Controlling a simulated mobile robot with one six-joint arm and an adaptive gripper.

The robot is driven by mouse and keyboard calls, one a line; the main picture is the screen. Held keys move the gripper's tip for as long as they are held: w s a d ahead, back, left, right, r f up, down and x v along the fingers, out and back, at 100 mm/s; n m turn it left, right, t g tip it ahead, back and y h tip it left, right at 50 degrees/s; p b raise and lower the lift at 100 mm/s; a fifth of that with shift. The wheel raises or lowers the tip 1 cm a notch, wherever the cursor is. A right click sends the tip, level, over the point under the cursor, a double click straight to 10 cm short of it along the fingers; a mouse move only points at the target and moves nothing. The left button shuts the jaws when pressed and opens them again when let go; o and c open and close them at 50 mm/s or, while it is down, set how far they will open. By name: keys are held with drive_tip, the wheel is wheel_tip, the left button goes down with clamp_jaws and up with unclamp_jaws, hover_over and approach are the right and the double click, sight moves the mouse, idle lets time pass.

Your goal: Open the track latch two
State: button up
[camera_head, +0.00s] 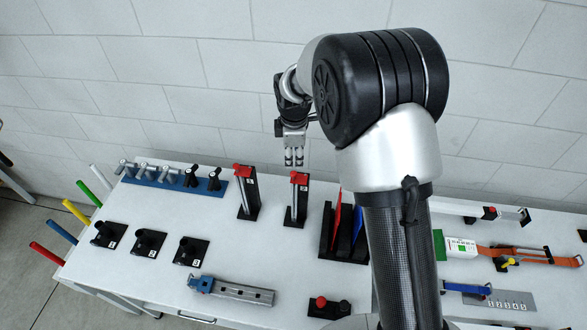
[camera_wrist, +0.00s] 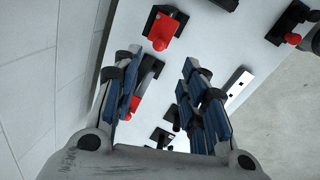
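Two upright grey posts with red tops and black bases stand near the back of the white table: a left red-topped post (camera_head: 243,192) and a right red-topped post (camera_head: 297,200). They look like the track latches; their tags are too small to read surely. My gripper (camera_head: 294,158) is in the air above and behind the right post, pointing down. In the wrist view its fingers (camera_wrist: 160,90) are spread with nothing between them. One red top (camera_wrist: 164,32) shows ahead of the fingers; another red part (camera_wrist: 135,104) is partly hidden by a finger.
A blue rack with several metal and black handles (camera_head: 172,178) is at the back left. Numbered black knobs (camera_head: 149,242) stand in front. A black holder with red and blue plates (camera_head: 343,240) is right of the posts. A tiled wall (camera_head: 200,75) rises behind the table.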

sight(293, 173)
drive_tip(key=f, duration=0.3)
drive_tip(key=w+f, duration=0.1)
drive_tip(key=f, duration=0.3)
drive_tip(key=w+f, duration=0.1)
drive_tip(key=f, duration=0.2)
drive_tip(key=shift+f+p, duration=0.25)
drive_tip(key=shift+p, duration=0.1)
drive_tip(key=shift+c, duration=0.5)
clamp_jaws()
